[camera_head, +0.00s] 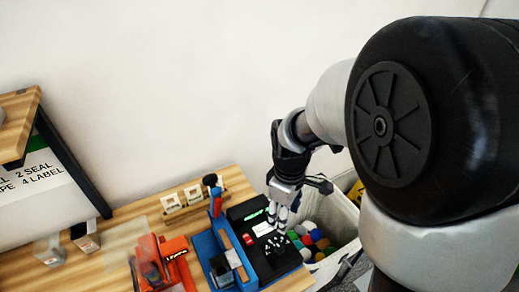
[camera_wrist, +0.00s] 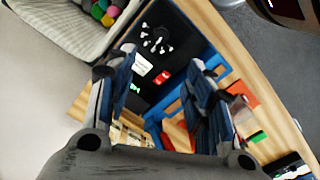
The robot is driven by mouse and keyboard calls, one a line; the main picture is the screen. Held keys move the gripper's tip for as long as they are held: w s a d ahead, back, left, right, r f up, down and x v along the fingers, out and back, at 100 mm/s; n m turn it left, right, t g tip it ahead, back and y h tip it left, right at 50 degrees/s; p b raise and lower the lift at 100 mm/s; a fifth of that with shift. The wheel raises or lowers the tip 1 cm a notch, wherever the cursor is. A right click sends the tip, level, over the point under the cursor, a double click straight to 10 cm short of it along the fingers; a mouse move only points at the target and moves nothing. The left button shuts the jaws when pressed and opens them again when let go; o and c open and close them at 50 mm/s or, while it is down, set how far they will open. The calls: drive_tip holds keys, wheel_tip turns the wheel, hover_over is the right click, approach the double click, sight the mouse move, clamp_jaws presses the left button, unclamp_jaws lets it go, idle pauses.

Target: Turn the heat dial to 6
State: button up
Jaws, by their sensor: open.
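The heat dial (camera_wrist: 157,40) is a dark round knob ringed by white marks on the black top of the sealing machine (camera_wrist: 180,35). In the head view the dial (camera_head: 276,244) lies near the right side of the machine. Its pointer and numbers are too small to read. My gripper (camera_wrist: 162,57) is open and empty, its two fingers spread above the panel. In the wrist view the dial lies beyond the fingertips, between their lines. In the head view my gripper (camera_head: 282,214) hangs just behind the dial, apparently not touching it.
A white label (camera_wrist: 142,65) and a red switch (camera_wrist: 162,77) sit beside the dial. The machine's blue arm (camera_head: 234,243) stands to its left. A light bin (camera_head: 343,226) of coloured balls stands right of the wooden table (camera_head: 130,217). An orange tool (camera_head: 175,252) lies further left.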

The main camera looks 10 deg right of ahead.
sight(280, 247)
wheel_tip(280, 247, down, 18)
drive_tip(key=b, duration=0.4)
drive_tip(key=shift+s+r+b, duration=0.15)
drive_tip(key=shift+r+b, duration=0.1)
drive_tip(key=shift+b, duration=0.15)
drive_tip(key=shift+c, duration=0.2)
drive_tip(key=c, duration=1)
